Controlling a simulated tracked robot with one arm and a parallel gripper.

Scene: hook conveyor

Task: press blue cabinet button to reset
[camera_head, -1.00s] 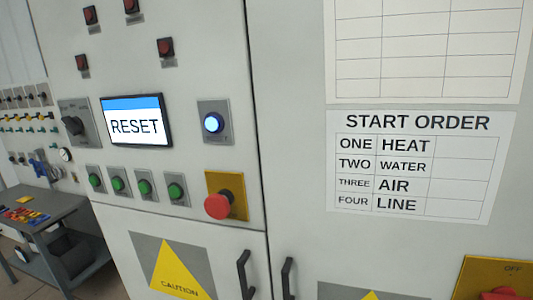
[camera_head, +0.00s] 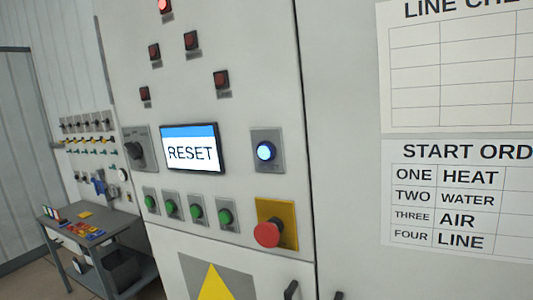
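The blue button (camera_head: 265,151) glows on a grey plate on the light cabinet (camera_head: 250,90), right of centre in the view. To its left is a screen (camera_head: 191,148) that reads RESET under a blue bar. A red mushroom button (camera_head: 267,234) on a yellow plate sits below the blue button. My gripper is not in view, so its opening and what it may hold cannot be seen.
Several green buttons (camera_head: 197,211) line the panel below the screen, and a dark rotary switch (camera_head: 134,150) is at its left. A lit red lamp (camera_head: 164,5) is at the top. A grey workbench (camera_head: 65,228) stands at left. A START ORDER sheet (camera_head: 460,200) hangs at right.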

